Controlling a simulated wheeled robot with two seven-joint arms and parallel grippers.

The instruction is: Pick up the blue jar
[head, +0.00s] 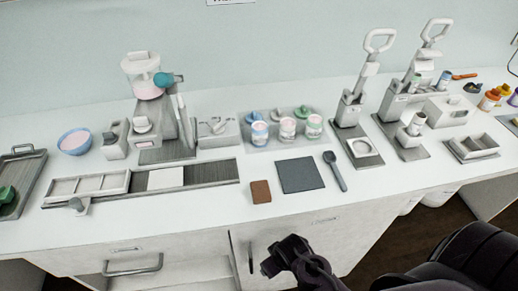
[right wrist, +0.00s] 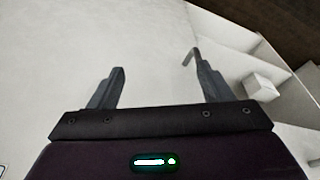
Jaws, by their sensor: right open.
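The blue jar (head: 259,133) stands upright at the left end of a row of three jars on a grey tray (head: 284,146), near the back middle of the counter in the head view. A pink jar and a green jar stand to its right. My right gripper (head: 284,256) is low in front of the counter's front edge, well apart from the jar. In the right wrist view the right gripper (right wrist: 157,82) has its two fingers spread with nothing between them. The blue jar does not show in that view. My left gripper is not in view.
A brown block (head: 260,191), a dark mat (head: 300,175) and a spoon (head: 336,172) lie in front of the jars. A mill (head: 148,80) stands to the left, and lever presses (head: 349,105) stand to the right. A cabinet door handle (head: 251,257) is near my right gripper.

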